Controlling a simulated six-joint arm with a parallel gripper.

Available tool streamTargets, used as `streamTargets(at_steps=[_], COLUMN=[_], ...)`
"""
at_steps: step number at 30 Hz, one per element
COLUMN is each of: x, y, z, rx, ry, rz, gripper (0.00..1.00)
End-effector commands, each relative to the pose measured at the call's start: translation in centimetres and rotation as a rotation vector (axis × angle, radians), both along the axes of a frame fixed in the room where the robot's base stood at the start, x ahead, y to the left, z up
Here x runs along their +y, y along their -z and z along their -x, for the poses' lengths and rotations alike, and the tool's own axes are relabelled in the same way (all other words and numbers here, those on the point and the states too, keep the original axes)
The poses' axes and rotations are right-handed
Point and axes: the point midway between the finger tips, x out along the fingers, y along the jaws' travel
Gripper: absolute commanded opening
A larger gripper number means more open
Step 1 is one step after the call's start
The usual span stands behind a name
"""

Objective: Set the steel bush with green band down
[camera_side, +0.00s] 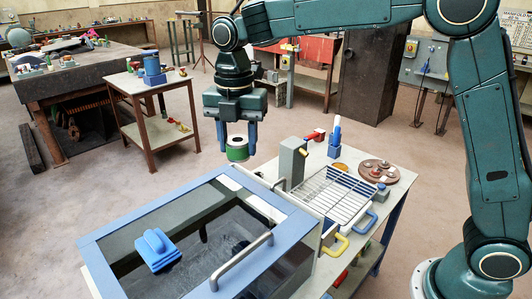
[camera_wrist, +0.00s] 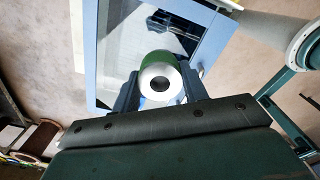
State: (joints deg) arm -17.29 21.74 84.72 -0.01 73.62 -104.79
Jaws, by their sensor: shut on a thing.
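The steel bush with green band (camera_side: 237,149) is held in the air by my gripper (camera_side: 238,142) in the side view, over the far edge of the blue-framed tank. In the wrist view the bush (camera_wrist: 158,80) shows its round silver end with a dark hole, and its green band (camera_wrist: 157,57) is behind that. The two fingers of my gripper (camera_wrist: 158,88) are shut on it, one on each side. Nothing shows beneath the bush in contact with it.
A wire basket (camera_side: 335,195), a grey post (camera_side: 292,163) and a brown round plate (camera_side: 378,170) stand on the bench to the right.

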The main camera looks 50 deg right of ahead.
Motion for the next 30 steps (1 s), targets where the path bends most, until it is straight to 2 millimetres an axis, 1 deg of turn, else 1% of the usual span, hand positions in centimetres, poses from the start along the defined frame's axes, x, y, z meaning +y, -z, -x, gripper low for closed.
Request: streamTargets(at_steps=[1, 9, 12, 15, 18, 26, 30], x=[0.0, 0.0, 0.0, 0.0, 0.0, 0.0, 0.0], y=[1.0, 6.1, 7.7, 8.9, 9.5, 9.9, 11.0], z=[0.0, 0.0, 0.0, 0.0, 0.0, -0.1, 0.0], rx=[0.003, 0.001, 0.002, -0.001, -0.001, -0.002, 0.001], ry=[0.000, 0.000, 0.000, 0.000, 0.000, 0.000, 0.000], rz=[0.001, 0.001, 0.001, -0.001, -0.001, 0.000, 0.001], gripper=[0.12, 0.12, 0.12, 0.12, 0.12, 0.12, 0.12])
